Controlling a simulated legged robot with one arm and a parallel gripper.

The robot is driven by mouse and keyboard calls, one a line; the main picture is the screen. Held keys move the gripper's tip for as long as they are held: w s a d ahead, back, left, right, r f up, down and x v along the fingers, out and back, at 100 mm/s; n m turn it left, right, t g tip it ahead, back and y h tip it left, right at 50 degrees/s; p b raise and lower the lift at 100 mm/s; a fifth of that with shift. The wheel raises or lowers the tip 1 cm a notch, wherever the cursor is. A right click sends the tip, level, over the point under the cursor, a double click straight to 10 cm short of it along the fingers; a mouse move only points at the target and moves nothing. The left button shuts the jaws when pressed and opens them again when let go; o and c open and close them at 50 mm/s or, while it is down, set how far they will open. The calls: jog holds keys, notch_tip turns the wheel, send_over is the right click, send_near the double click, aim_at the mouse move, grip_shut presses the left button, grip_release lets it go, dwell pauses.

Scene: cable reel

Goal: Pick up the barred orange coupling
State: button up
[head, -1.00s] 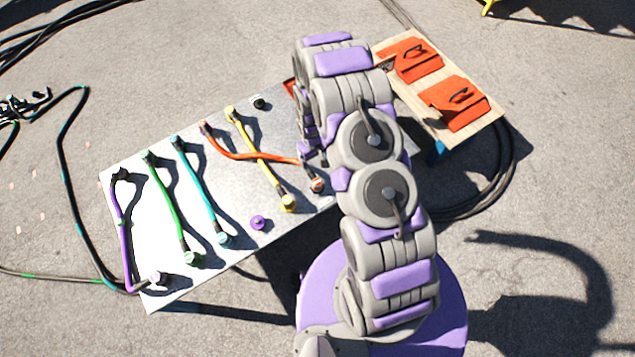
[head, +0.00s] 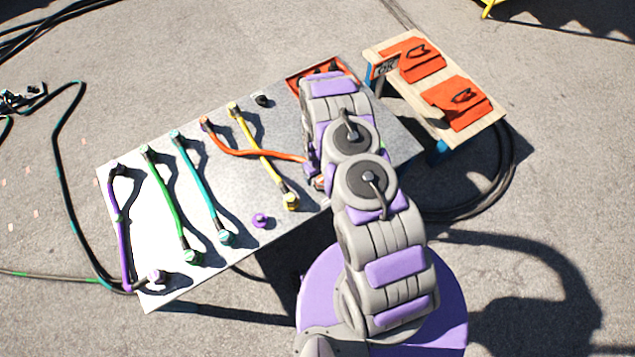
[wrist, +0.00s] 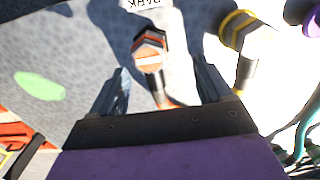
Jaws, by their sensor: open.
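The barred orange coupling (wrist: 149,57) has an orange and dark body with a white bar on its orange face. In the wrist view it stands between and beyond the two fingers of my gripper (wrist: 160,84), which is open and empty. I see no finger touching it, and the height gap is hard to judge. Its orange cable (head: 255,154) crosses the yellow cable in the head view. There my arm hides my gripper and most of the coupling (head: 319,183).
The yellow coupling (wrist: 240,32) stands right of the orange one in the wrist view, with a purple piece (wrist: 313,24) beyond. The pale metal table (head: 160,225) carries several coloured cables. A wooden bench (head: 385,52) with orange cases (head: 462,103) stands at the right.

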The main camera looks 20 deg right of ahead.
aim_at(319, 179)
jog(key=shift+d+f, duration=0.4)
jog(key=shift+d, duration=0.3)
jog(key=f, duration=0.1)
jog(key=f+b, duration=0.1)
jog(key=shift+w+d+f, duration=0.25)
jog(key=shift+d+f, duration=0.15)
jog(key=shift+a+f+b, duration=0.2)
jog(key=shift+a+f, duration=0.1)
jog(key=shift+f, duration=0.25)
jog(key=shift+a+f+b, duration=0.2)
jog(key=shift+a+f, duration=0.05)
jog(key=shift+f, duration=0.25)
jog(key=shift+w+a+f, duration=0.1)
jog(key=shift+a, duration=0.15)
jog(key=shift+d, duration=0.35)
jog(key=shift+c, duration=0.5)
jog(key=shift+d, duration=0.35)
jog(key=c, duration=0.3)
jog(key=shift+a, duration=0.4)
jog(key=c, duration=0.5)
jog(key=shift+c, duration=1.3)
jog(key=shift+d, duration=0.1)
